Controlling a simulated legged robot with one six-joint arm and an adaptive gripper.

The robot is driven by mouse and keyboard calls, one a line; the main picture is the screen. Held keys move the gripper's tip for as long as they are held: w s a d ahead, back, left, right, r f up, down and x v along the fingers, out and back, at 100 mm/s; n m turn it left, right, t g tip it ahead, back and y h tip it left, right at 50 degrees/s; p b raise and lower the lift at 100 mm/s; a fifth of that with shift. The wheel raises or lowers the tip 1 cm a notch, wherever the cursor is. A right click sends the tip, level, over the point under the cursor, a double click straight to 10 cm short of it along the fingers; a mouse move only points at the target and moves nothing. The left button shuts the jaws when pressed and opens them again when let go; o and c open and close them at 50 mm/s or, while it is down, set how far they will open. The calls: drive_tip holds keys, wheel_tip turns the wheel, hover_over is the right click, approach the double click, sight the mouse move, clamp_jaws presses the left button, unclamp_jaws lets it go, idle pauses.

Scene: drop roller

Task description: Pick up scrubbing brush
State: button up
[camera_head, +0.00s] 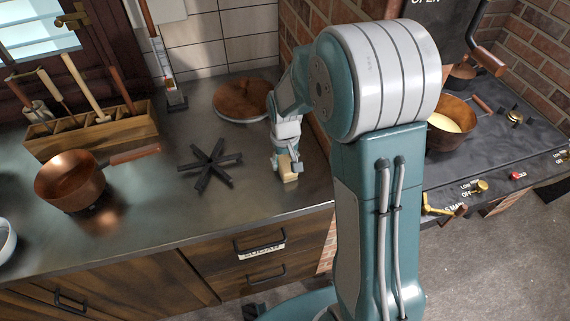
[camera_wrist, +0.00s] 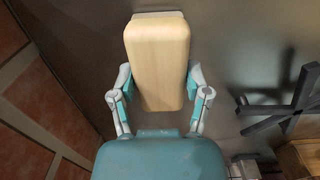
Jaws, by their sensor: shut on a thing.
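The scrubbing brush (camera_wrist: 157,60) has a pale wooden block body that fills the upper middle of the wrist view, with a whitish strip along its far edge. My gripper (camera_wrist: 158,90) has one finger against each long side of the block and is shut on it. In the head view the brush (camera_head: 288,169) shows small and pale under my gripper (camera_head: 287,160), at the right end of the counter. Its underside is hidden, so I cannot tell whether it touches the counter.
A black star-shaped trivet (camera_head: 210,166) lies left of the brush. A copper pan (camera_head: 70,182) and a wooden utensil box (camera_head: 92,132) stand further left. A brick wall (camera_wrist: 45,115) is close on the wrist view's left. The counter's front middle is clear.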

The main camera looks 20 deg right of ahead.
drive_tip(key=shift+a, duration=0.1)
drive_tip(key=shift+r, duration=0.25)
wheel_tip(320, 180, up, 2)
drive_tip(key=shift+r, duration=0.1)
drive_tip(key=s+a+r, duration=0.7)
drive_tip(key=s+r, duration=0.3)
drive_tip(key=s, duration=0.2)
drive_tip(key=shift+s+a+r, duration=0.1)
